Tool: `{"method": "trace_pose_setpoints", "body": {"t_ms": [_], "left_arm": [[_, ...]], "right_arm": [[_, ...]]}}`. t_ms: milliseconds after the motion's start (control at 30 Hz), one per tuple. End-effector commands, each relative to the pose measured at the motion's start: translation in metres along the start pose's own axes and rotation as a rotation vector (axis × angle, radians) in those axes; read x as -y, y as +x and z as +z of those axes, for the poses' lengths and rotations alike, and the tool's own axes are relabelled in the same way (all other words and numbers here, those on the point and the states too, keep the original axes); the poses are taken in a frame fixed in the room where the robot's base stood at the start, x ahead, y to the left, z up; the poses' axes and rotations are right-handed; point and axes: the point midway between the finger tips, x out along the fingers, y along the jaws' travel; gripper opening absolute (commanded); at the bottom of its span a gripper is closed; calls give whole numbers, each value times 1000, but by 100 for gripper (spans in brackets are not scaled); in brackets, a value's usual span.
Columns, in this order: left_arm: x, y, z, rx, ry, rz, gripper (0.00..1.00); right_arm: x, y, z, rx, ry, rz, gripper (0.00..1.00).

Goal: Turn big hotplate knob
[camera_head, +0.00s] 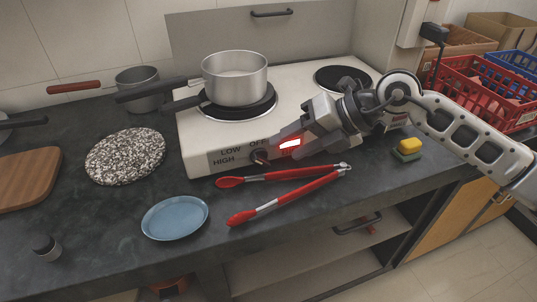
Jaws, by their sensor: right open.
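The white hotplate (300,107) stands on the dark counter with its front panel facing me. The panel carries the words LOW, OFF and HIGH around the big knob (260,158), a dark round knob with some red on it. My right gripper (272,153) reaches in from the right. It is open, with its fingertips at the knob's right side. I cannot tell whether they touch the knob. The gripper and forearm hide the right part of the front panel. A silver pot (235,78) sits on the left burner. My left gripper is not in view.
Red-handled tongs (283,193) lie just below the knob. A blue plate (174,218) and a speckled round board (125,156) are to the left. A yellow-green sponge (408,148) lies to the right. The right burner (342,77) is empty.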

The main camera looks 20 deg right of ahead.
Motion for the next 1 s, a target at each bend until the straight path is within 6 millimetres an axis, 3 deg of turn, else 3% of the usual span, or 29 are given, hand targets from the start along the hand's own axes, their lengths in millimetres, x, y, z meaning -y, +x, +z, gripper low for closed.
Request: {"method": "trace_pose_setpoints", "body": {"t_ms": [100, 300, 733, 767, 867, 1000], "left_arm": [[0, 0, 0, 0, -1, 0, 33], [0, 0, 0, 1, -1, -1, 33], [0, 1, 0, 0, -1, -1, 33], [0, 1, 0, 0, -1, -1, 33], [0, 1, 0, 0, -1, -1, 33], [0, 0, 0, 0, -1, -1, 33]], "right_arm": [[-1, 25, 0, -2, 2, 5, 49], [-1, 54, 0, -1, 1, 2, 49], [0, 65, 0, 0, 0, 1, 49], [0, 65, 0, 0, 0, 1, 46], [0, 64, 0, 0, 0, 1, 18], [0, 64, 0, 0, 0, 0, 17]]}}
